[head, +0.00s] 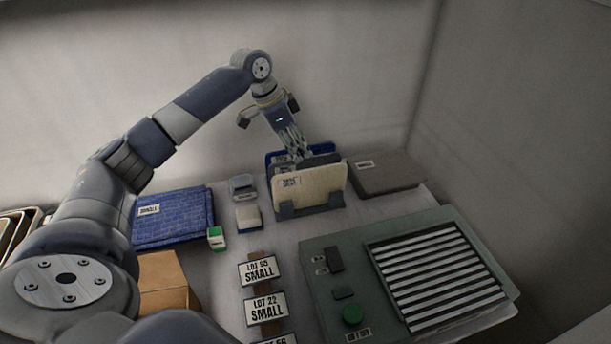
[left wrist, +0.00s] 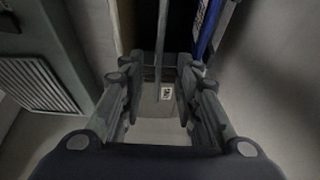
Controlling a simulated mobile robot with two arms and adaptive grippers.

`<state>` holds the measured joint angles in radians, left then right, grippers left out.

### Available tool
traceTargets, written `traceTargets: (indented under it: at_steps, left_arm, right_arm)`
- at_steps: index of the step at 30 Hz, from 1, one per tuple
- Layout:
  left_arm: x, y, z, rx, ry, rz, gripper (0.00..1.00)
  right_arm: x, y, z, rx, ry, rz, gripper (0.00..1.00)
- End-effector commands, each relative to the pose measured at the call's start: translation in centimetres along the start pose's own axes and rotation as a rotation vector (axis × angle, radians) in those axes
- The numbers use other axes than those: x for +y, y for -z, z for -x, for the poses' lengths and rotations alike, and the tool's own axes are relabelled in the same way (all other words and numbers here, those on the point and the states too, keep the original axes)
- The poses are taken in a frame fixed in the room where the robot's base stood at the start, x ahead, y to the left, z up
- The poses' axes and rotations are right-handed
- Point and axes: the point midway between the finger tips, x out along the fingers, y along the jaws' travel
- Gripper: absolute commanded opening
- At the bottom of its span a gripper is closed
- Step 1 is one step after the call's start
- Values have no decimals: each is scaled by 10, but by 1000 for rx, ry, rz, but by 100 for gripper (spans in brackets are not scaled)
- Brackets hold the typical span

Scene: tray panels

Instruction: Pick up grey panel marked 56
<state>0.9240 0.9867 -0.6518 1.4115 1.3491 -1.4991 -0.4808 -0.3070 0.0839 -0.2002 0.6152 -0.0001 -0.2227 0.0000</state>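A dark grey panel (head: 322,160) stands upright in a holder (head: 311,207), behind a cream panel (head: 318,184) and in front of a blue panel (head: 271,158). No 56 mark is readable on it. My left gripper (head: 297,155) points down at the panels' top edges. In the left wrist view the gripper (left wrist: 158,78) has its fingers apart. A thin upright grey panel edge (left wrist: 161,45) lies in the gap between them, with no clear contact. The blue panel (left wrist: 208,30) is beside the right finger. My right gripper is not in view.
A grey-brown labelled box (head: 390,173) sits right of the holder. A grey console with a slatted grille (head: 440,275) is at the front right. Blue folded cloth (head: 172,217) and small boxes lie left. Lot signs (head: 260,270) stand in front. A wall is behind.

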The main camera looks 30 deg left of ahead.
Motion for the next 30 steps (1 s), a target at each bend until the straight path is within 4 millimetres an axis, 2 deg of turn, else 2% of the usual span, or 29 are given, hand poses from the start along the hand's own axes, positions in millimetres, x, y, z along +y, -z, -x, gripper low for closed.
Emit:
traceTargets:
  at_steps: [9, 12, 30]
  left_arm:
    - [2, 1, -42, -2, -1, 2, 30]
    - [2, 2, -50, 0, 0, 0, 30]
    - [2, 0, -52, -1, -1, 1, 30]
  right_arm:
    - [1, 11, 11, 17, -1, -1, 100]
    - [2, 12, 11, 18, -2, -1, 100]
    - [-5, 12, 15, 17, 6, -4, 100]
